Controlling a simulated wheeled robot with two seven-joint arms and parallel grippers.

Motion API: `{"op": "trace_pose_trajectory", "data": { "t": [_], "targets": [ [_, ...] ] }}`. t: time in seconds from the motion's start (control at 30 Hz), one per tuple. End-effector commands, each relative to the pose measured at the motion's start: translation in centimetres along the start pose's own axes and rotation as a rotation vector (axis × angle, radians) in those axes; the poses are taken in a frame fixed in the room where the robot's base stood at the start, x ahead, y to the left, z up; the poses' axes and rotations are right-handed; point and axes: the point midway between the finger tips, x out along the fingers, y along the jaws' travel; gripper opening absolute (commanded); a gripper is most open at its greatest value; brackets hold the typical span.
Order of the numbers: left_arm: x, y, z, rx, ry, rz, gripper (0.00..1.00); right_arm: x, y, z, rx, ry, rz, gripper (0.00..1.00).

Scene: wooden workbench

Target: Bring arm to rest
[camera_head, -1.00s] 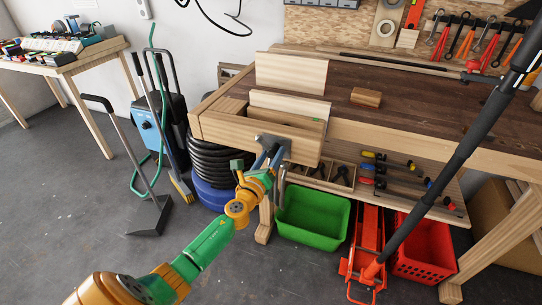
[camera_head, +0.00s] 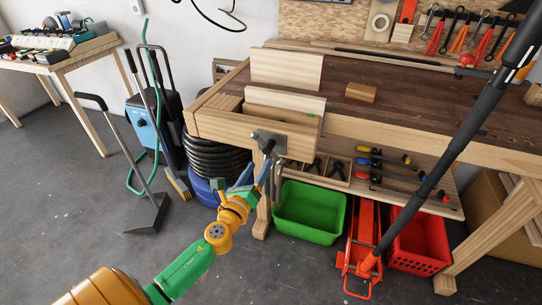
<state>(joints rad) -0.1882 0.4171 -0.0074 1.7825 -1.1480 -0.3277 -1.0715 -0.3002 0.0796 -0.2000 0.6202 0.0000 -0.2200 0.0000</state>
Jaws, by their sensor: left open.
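My left arm comes in from the bottom left, with green and orange links. Its left gripper (camera_head: 245,178) is open and empty, with blue fingers apart. It is in front of the workbench's left end, below and to the left of the vise's metal fitting (camera_head: 268,142). A gap shows between the gripper and the wooden vise jaw (camera_head: 230,131). The right gripper is not in view.
The wooden workbench (camera_head: 420,98) fills the upper right, with a wood block (camera_head: 360,92) on top. A green bin (camera_head: 310,212), a red jack (camera_head: 362,240) and a red crate (camera_head: 420,240) are below. Black hose coils (camera_head: 215,155) stand behind the gripper.

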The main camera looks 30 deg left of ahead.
Motion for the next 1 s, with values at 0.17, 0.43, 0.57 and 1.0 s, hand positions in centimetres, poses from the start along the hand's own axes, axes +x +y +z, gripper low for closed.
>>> {"op": "trace_pose_trajectory", "data": {
  "t": [0.17, 0.43, 0.57, 1.0],
  "targets": [
    [-0.2, 0.8, -1.1, -0.054, 0.036, 0.03, 0.61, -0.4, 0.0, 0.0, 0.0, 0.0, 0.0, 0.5],
    [-12.2, 10.8, -18.9, -0.962, 0.377, 0.697, 0.61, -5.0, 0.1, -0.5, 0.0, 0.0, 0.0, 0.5],
    [-23.8, 12.9, -25.4, -1.372, 0.324, 1.169, 0.61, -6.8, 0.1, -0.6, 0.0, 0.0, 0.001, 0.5],
    [-39.4, 13.1, -29.4, -1.72, -0.038, 1.765, 0.61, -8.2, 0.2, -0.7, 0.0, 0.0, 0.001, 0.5]
  ]
}}
